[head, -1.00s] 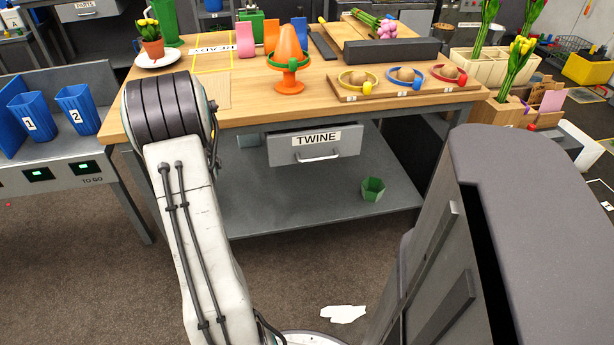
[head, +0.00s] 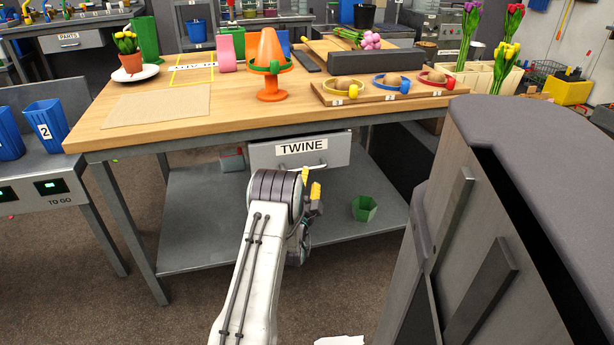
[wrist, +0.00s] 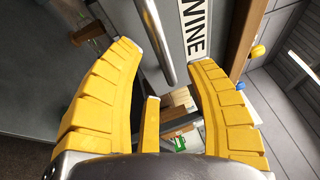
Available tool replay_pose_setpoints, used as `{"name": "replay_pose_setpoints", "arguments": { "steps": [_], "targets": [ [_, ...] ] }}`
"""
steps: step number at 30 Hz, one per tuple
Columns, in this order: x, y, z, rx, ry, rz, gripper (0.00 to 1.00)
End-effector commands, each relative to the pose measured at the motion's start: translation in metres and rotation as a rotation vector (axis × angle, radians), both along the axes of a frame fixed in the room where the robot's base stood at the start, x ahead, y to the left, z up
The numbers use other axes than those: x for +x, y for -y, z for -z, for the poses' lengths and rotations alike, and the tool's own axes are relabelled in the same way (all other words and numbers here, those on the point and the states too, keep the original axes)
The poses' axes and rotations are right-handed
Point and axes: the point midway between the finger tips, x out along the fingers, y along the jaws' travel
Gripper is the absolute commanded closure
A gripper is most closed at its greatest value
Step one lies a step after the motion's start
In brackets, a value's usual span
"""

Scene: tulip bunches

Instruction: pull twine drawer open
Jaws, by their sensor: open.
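The twine drawer (head: 262,157) has a grey front under the workbench, with a white TWINE label (head: 303,147) and a silver bar handle. In the head view my gripper (head: 311,182) is just in front of it and below the label, hiding part of the handle. In the wrist view the drawer front (wrist: 182,62) and the handle (wrist: 153,35) are close. The yellow fingers of my gripper (wrist: 168,56) are open on either side of the handle's near end. I cannot tell whether they touch it. I see no gap showing the drawer pulled out.
The wooden workbench top (head: 250,112) overhangs the drawer. A green cup (head: 364,208) sits on the lower shelf (head: 200,230). A table leg (head: 130,230) stands to the left.

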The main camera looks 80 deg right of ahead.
Motion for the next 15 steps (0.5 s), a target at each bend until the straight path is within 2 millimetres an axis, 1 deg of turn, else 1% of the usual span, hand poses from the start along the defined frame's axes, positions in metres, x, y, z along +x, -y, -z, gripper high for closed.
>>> {"name": "replay_pose_setpoints", "arguments": {
  "steps": [1, 6, 12, 15],
  "targets": [
    [0.0, 0.007, -0.001, -0.004, 0.0, -0.001, 0.5],
    [0.0, 0.025, -0.004, -0.001, -0.001, -0.001, 0.5],
    [0.0, 0.04, -0.006, 0.001, -0.001, -0.001, 0.5],
    [0.0, 0.044, -0.007, 0.001, -0.002, -0.001, 0.5]
  ]
}}
